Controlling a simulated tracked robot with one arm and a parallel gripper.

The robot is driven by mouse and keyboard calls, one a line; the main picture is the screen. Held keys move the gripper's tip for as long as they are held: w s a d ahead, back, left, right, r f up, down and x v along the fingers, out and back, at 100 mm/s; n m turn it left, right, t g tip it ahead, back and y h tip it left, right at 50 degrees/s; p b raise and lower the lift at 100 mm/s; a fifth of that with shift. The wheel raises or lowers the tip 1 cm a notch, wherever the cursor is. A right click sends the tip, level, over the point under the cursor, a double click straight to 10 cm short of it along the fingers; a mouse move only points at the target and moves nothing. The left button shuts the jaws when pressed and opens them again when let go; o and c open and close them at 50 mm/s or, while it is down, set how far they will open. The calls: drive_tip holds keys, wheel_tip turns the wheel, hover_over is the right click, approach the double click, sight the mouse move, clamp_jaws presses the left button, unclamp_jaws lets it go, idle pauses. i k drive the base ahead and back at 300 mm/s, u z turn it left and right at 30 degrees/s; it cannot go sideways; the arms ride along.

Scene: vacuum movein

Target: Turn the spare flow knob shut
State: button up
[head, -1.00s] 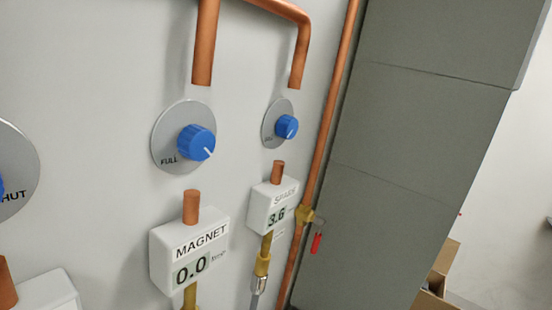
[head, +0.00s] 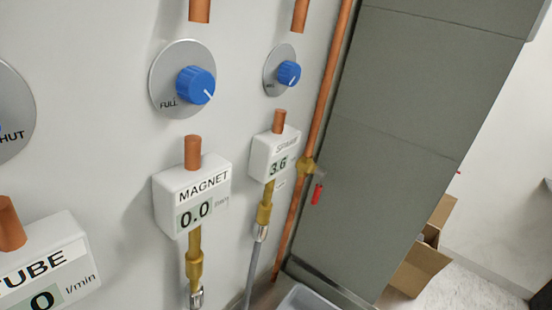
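The spare flow knob (head: 289,73) is blue with a white pointer line, on a round grey dial plate (head: 271,80) at upper middle. Its pointer slants toward the lower left as far as I can tell; the plate lettering is too small to read. Below it the white SPARE meter (head: 274,156) reads 3.6. To its left is the larger-looking magnet knob (head: 196,85), with FULL on its plate, above the MAGNET meter (head: 192,197) reading 0.0. My gripper is not in view.
The TUBE meter (head: 45,265) is at lower left. A copper pipe (head: 318,110) with a red-handled valve (head: 317,194) runs right of the spare knob. A grey cabinet (head: 405,140) stands beside it. Cardboard boxes (head: 422,262) and open floor (head: 475,285) lie at lower right.

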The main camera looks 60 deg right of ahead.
sight(289, 72)
drive_tip(key=z, duration=1.1)
drive_tip(key=k, duration=0.5)
drive_tip(key=i, duration=0.5)
drive_tip(key=u, duration=0.05)
